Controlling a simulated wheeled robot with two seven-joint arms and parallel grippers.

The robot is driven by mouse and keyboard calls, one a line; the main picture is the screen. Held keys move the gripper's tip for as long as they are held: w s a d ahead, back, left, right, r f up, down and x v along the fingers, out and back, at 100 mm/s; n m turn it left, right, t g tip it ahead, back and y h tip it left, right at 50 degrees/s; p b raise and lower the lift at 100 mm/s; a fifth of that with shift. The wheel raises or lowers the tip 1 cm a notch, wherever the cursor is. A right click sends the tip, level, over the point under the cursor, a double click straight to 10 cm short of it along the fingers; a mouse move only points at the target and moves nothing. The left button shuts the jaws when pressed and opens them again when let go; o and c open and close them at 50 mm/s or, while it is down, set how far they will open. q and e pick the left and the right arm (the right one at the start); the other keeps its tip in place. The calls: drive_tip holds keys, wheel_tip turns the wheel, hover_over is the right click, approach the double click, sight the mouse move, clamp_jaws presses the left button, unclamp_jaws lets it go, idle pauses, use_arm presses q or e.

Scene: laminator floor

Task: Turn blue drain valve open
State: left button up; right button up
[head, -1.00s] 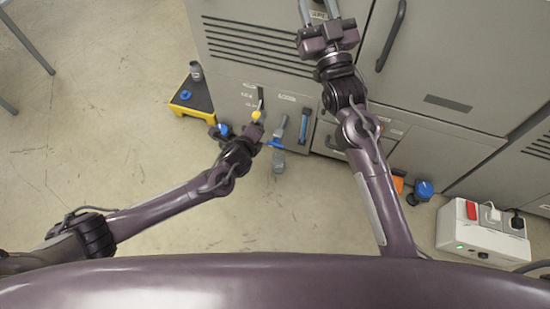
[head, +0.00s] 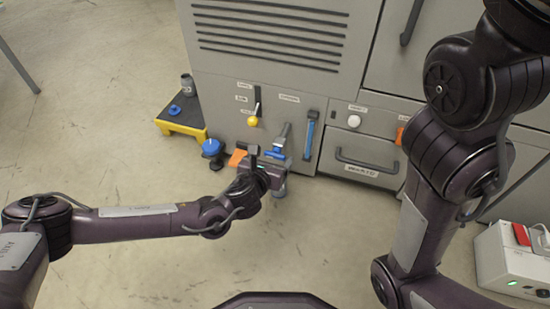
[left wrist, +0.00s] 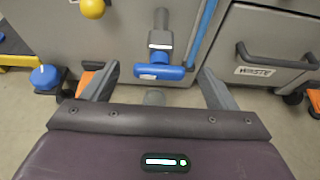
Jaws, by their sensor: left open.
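The blue drain valve handle (left wrist: 159,72) sits on a grey pipe low on the machine front in the left wrist view. Its bar lies crosswise, left to right. It also shows in the head view (head: 275,154), just beyond my left gripper. My left gripper (left wrist: 155,88) is open, with one finger on each side of the handle in the picture and nothing held. I cannot tell whether a finger touches the handle. In the head view my left gripper (head: 266,160) partly covers the valve's lower part. My right arm shows at the right, but its gripper is out of view.
A yellow-ball lever (head: 252,121) and a blue vertical tube (head: 310,135) flank the valve. A yellow-edged step (head: 182,128) and a blue knob (head: 211,147) stand left. The waste drawer handle (head: 366,162) is right. A white power box (head: 512,262) stands at lower right. Open floor lies in front.

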sight(275, 153)
use_arm(q)
drive_tip(key=b+x, duration=0.1)
drive_tip(key=x, duration=0.1)
drive_tip(key=shift+w+f, duration=0.3)
drive_tip(key=shift+f, duration=0.05)
drive_tip(key=shift+w+d, duration=0.2)
drive_tip(key=shift+w, duration=0.35)
drive_tip(key=c, duration=1)
